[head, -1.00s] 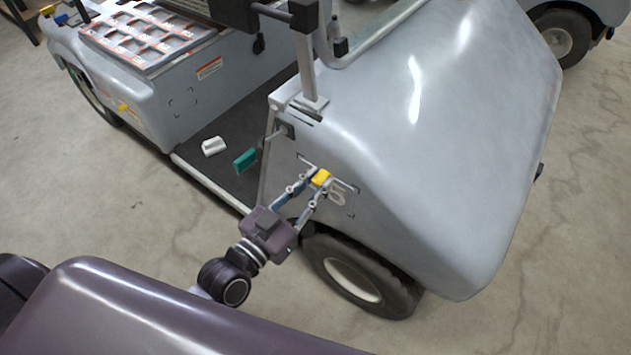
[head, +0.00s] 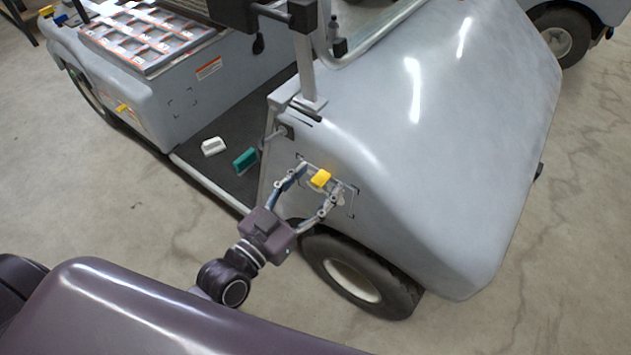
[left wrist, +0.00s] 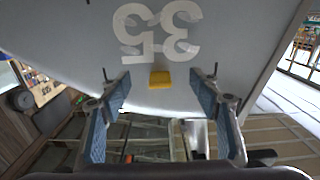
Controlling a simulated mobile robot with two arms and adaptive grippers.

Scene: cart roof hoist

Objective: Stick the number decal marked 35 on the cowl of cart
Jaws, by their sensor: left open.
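The cart's cowl (head: 440,150) is pale grey-blue. Dark corner marks frame a patch on its side. The decal marked 35 (left wrist: 157,27) lies against the cowl in the left wrist view, upside down in that picture. In the head view it is mostly hidden by my gripper. A small yellow block (head: 320,178) sits at the framed patch; it also shows in the left wrist view (left wrist: 160,79). My left gripper (head: 321,183) is open at the cowl's side, its fingers spread on either side of the yellow block, apart from it. My right gripper is out of view.
A white block (head: 213,146) and a teal block (head: 245,160) lie on the cart's dark floor (head: 222,183). A sectioned tray (head: 146,40) is on the rear body. The front wheel (head: 360,275) is below my gripper. Concrete floor is clear at left.

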